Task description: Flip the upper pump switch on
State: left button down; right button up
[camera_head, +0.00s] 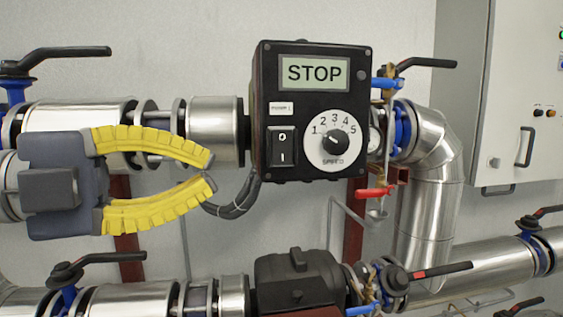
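The upper pump's black control box (311,187) is in the middle of the head view. Its display (314,74) reads STOP. The black rocker switch (282,147) is at the box's lower left, marked O above and I below. A white speed dial (335,138) numbered 1 to 5 sits right of it, its pointer toward the low end. My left gripper (208,171) is left of the box, its yellow fingers curved together with tips meeting or nearly so. It holds nothing, and its tips look apart from the switch. My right gripper is out of view.
Silver pipes run left and right of the box. A blue-handled valve (388,83) and a red-handled valve (376,192) are close on its right. A lower pump (300,281) is below. A grey cabinet (510,100) stands at the right. Black cables hang under the box.

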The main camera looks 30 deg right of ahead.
aim_at(281, 162)
pick_arm(q)
jog(key=shift+s, duration=0.2)
jog(key=shift+d, duration=0.1)
jog(key=d, duration=1)
jog(key=shift+w+d+f, duration=0.35)
jog(key=shift+w+d, duration=0.1)
jog(key=shift+w, duration=0.3)
jog(key=shift+w+d, duration=0.2)
jog(key=shift+w, duration=0.25)
